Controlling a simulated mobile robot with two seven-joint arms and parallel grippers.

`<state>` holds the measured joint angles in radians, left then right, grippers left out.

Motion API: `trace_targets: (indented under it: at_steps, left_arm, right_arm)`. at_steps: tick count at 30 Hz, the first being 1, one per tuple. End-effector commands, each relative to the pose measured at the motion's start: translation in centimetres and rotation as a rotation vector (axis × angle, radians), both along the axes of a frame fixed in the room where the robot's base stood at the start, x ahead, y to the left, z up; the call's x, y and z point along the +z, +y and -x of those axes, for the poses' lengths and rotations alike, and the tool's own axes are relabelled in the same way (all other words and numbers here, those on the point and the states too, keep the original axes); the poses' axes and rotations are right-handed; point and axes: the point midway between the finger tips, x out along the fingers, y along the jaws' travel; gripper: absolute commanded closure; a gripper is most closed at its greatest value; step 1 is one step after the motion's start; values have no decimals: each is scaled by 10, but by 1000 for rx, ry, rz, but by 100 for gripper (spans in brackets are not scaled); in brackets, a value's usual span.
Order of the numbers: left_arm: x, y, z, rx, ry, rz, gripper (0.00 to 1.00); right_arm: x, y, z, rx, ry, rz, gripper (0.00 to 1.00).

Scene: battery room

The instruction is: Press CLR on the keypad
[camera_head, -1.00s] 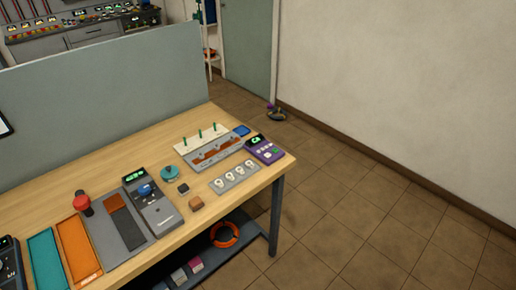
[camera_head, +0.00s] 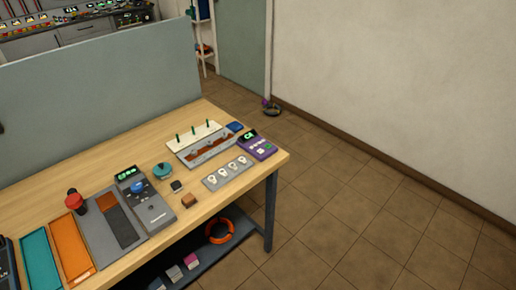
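A small purple device (camera_head: 258,147) with a lit green display and several small keys sits at the right end of the wooden table, near its corner. It looks like a keypad, but its key labels are too small to read, so I cannot tell which key is CLR. A grey device (camera_head: 145,203) with a green display and a blue round knob stands further left on the table. Neither of my grippers shows in the head view.
The wooden table (camera_head: 110,148) has a grey divider (camera_head: 95,95) along its back. A grey plate with several white round parts (camera_head: 227,172) lies just left of the purple device. Orange (camera_head: 72,247) and teal (camera_head: 41,260) trays lie at front left.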

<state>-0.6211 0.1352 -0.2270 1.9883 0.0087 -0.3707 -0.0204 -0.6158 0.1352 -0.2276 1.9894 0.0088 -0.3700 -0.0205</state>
Motion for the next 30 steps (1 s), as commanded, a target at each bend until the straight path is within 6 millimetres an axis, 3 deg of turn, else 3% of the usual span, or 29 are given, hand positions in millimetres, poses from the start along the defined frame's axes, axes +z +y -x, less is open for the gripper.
trace_targets:
  at_steps: [10, 19, 30]
  left_arm:
    - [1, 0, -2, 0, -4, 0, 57]
    - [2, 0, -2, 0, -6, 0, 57]
    - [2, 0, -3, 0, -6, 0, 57]
  right_arm:
    - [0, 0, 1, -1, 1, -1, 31]
    - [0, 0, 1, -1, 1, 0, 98]
    - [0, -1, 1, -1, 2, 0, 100]
